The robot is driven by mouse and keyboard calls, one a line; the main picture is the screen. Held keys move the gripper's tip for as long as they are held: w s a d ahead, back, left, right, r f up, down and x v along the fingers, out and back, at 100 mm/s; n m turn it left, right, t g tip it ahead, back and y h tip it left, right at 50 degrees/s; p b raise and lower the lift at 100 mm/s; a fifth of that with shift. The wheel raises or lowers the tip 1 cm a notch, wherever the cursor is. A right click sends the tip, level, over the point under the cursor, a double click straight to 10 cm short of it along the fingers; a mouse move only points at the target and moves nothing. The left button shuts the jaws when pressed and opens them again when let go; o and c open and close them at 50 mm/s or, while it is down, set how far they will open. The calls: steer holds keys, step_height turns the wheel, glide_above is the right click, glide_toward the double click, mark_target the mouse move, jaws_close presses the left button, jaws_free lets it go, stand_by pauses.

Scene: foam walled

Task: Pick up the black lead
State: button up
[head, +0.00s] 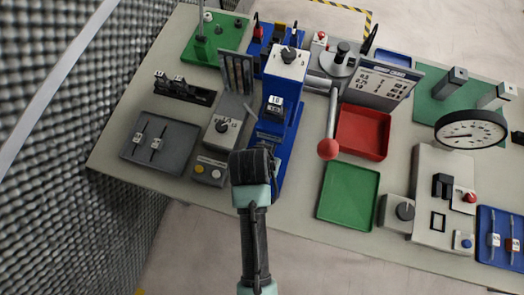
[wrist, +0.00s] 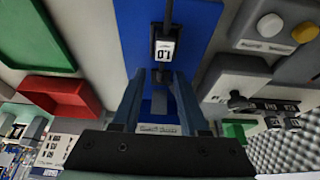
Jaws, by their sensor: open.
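I cannot tell for sure which thing is the black lead. Thin dark cords rise by a blue holder (head: 258,42) at the back, and a dark looped piece (head: 371,38) stands by the grey press. My gripper (wrist: 162,78) is open, with its two fingers apart and nothing seen held between them. In the wrist view a black piece with a white "1.0" label (wrist: 164,48) lies just beyond the fingertips, over a blue surface. In the head view my dark wrist hides the fingers, in front of the blue upright stand (head: 281,120).
A grey tray (head: 127,150) holding two slim labelled pieces lies left. A two-button box (head: 209,171) stands close to my gripper. The press lever's red ball (head: 328,149), a red tray (head: 380,118) and a green tray (head: 348,198) are right. A round dial (head: 472,129) stands further right.

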steer(key=shift+x, duration=1.5)
steer(key=shift+a, duration=0.1)
jaws_close()
